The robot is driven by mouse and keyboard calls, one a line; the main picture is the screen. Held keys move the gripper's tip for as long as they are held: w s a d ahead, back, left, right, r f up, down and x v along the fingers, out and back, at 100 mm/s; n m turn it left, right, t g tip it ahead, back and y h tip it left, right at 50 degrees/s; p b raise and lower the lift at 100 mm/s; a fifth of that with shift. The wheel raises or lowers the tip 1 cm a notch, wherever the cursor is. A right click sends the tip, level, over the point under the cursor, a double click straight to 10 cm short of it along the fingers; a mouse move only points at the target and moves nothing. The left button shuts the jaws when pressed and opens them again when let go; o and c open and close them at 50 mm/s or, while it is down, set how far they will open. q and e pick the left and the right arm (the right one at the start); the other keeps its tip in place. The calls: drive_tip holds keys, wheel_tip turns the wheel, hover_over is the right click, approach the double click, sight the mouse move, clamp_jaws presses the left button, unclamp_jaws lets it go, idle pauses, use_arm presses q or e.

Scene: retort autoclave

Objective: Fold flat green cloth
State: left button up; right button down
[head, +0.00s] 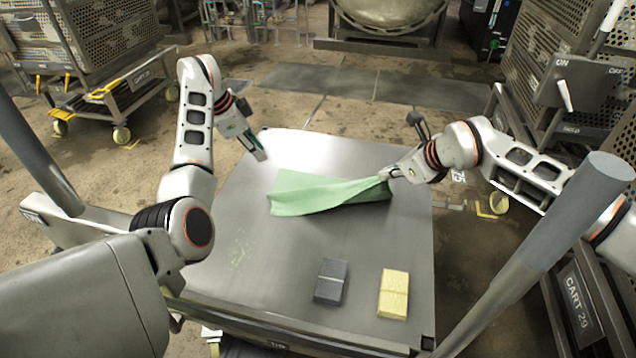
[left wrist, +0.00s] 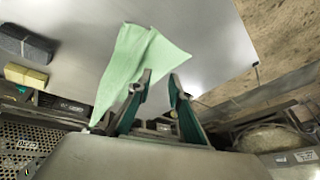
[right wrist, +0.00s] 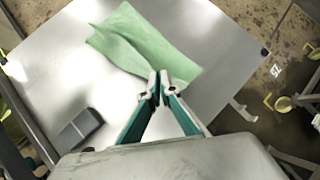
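The green cloth (head: 318,193) lies on the metal table, with its right end raised and creased toward my right gripper. My right gripper (head: 384,174) is shut on the cloth's right edge; the right wrist view shows its fingertips (right wrist: 158,86) together at the cloth (right wrist: 145,45). My left gripper (head: 262,156) is empty above the table's far left part, apart from the cloth. The left wrist view shows its fingers (left wrist: 160,78) spread, with the cloth (left wrist: 135,65) beyond them.
The metal table (head: 235,210) has a dark grey block (head: 331,281) and a yellow block (head: 394,293) near its front edge. The table's left side is clear. Perforated carts stand on the floor at the back left (head: 110,80) and right (head: 590,130).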

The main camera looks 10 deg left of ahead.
use_arm(q)
drive_tip(key=o, duration=0.5)
drive_tip(key=shift+o, duration=0.2)
drive_tip(key=o, duration=0.7)
drive_tip(key=shift+o, duration=0.2)
wheel_tip(320, 180, up, 6)
drive_tip(key=s+g+y+p, duration=0.1)
drive_tip(key=g+y, duration=0.1)
drive_tip(key=shift+a+g, duration=0.3)
drive_tip(key=shift+a, duration=0.15)
use_arm(e)
drive_tip(key=shift+t, duration=0.3)
drive_tip(key=shift+w+r, duration=0.15)
drive_tip(key=shift+r, duration=1.1)
drive_tip(key=shift+w+r, duration=0.15)
drive_tip(key=shift+r, duration=1.1)
use_arm(q)
wheel_tip(320, 180, up, 12)
drive_tip(key=s+a, duration=0.1)
drive_tip(key=shift+s, duration=0.25)
